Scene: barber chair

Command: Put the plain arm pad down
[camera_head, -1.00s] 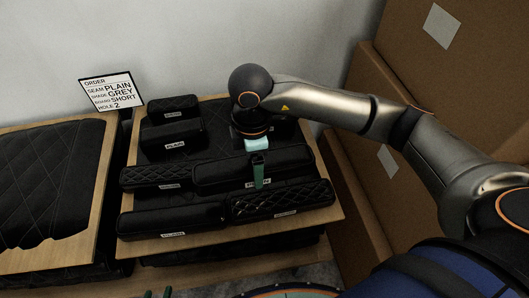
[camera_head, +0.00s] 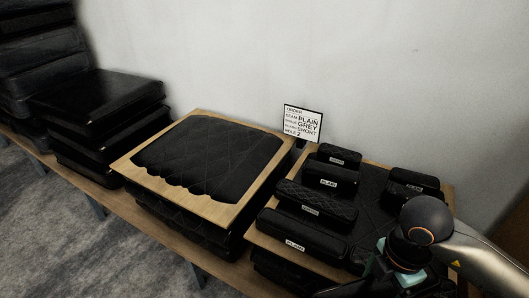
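My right gripper (camera_head: 398,272) comes in from the right and is low in the picture, over the near right part of the pad board (camera_head: 262,240). Its teal fingers appear closed on a dark arm pad (camera_head: 343,291), which is mostly cut off by the bottom edge; its label is hidden. A black pad labelled PLAIN (camera_head: 300,236) lies at the board's front left. A quilted pad (camera_head: 315,201) lies behind it, then another PLAIN pad (camera_head: 325,175) and a small pad (camera_head: 340,154). My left gripper is not in view.
An order card (camera_head: 302,123) reads PLAIN, GREY, SHORT, 2. A wooden-framed quilted panel (camera_head: 185,190) stands to the left, with stacked black cushions (camera_head: 100,105) beyond. Small pads (camera_head: 412,181) sit at the board's back right.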

